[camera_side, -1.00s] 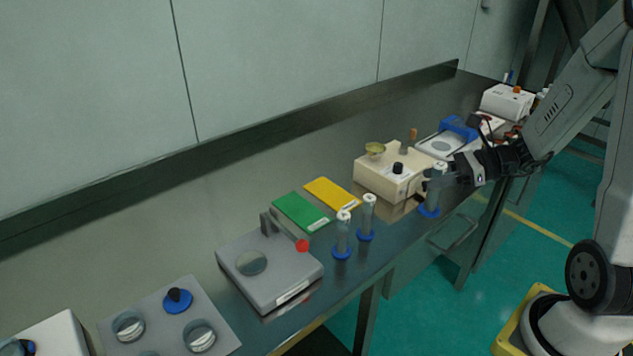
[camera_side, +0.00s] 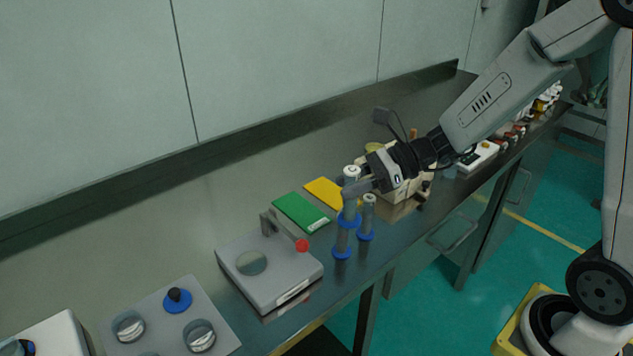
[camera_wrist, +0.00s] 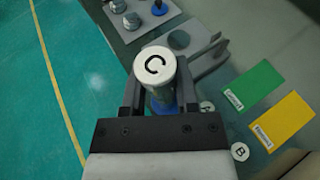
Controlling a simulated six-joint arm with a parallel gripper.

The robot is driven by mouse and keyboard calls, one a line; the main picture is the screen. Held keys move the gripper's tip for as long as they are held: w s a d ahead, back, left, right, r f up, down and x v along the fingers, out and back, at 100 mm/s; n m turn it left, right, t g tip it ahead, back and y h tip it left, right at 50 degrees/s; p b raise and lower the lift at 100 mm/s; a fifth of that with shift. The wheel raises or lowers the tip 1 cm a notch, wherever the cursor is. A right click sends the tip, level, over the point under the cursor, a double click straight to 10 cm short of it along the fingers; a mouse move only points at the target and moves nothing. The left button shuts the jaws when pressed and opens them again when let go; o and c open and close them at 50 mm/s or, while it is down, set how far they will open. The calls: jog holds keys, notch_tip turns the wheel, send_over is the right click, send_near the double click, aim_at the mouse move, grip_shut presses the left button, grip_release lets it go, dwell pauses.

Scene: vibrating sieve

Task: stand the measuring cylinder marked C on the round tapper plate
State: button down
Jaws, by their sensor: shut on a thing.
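My gripper (camera_side: 358,188) is shut on the measuring cylinder marked C (camera_side: 351,173), a clear upright cylinder with a white top and blue foot. The letter C shows on its cap in the wrist view (camera_wrist: 155,67), between my fingers (camera_wrist: 160,92). The cylinder is held up in the air, its foot (camera_side: 348,220) clear of the bench, overlapping another cylinder in the side view. The round tapper plate (camera_side: 251,263) is a grey disc on a grey tapper (camera_side: 270,285) with a red knob, left of my gripper. The plate looks empty.
Two other cylinders (camera_side: 341,243) (camera_side: 367,220) stand on the bench, close under my gripper; one is marked B (camera_wrist: 240,151). Green (camera_side: 300,212) and yellow (camera_side: 324,192) cards lie behind. The tapper has a raised bracket (camera_side: 268,223) at its back.

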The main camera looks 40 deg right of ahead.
jog(key=a+r+n+g+y, duration=0.1)
jog(key=a+r, duration=0.1)
jog(key=a, duration=0.8)
jog(key=shift+s+g, duration=0.25)
jog(key=shift+g, duration=0.15)
jog(key=shift+w+a+f, duration=0.1)
jog(key=w+a+f, duration=0.2)
jog(key=w+f, duration=0.2)
jog(key=w, duration=0.2)
jog(key=w+a+f, duration=0.2)
jog(key=w+f, duration=0.3)
jog(key=w, duration=0.1)
jog(key=shift+w+a+f, duration=0.15)
jog(key=shift+w+a, duration=0.1)
jog(key=shift+w+f, duration=0.1)
jog(key=shift+w+f, duration=0.15)
jog(key=shift+f, duration=1.55)
jog(key=shift+f, duration=0.15)
